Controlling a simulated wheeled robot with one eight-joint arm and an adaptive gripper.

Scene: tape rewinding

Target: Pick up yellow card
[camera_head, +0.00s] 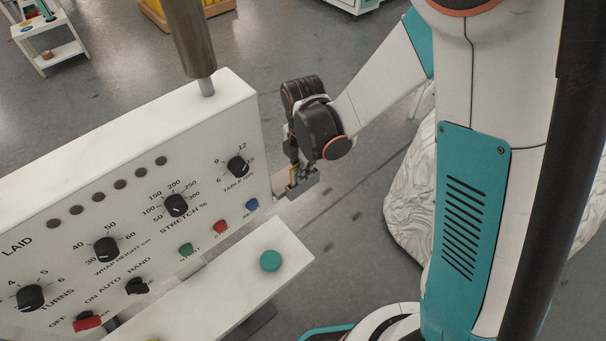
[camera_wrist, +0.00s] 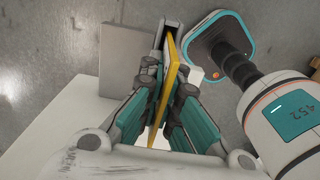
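The yellow card (camera_wrist: 169,82) is a thin upright sheet, seen nearly edge-on in the wrist view. Its far end stands in a narrow grey holder (camera_wrist: 172,30) on the side of the white control panel. My gripper (camera_wrist: 168,75) has one finger on each side of the card, and the fingers close in against its faces. In the head view my gripper (camera_head: 297,165) is at the panel's right edge, just above the grey holder (camera_head: 303,187).
The white control panel (camera_head: 130,150) with knobs and buttons fills the left, with a lower white ledge (camera_head: 225,290) in front. A metal post (camera_head: 190,40) rises behind it. A pale marbled bulk (camera_head: 412,200) stands right of the gripper. Grey floor between is clear.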

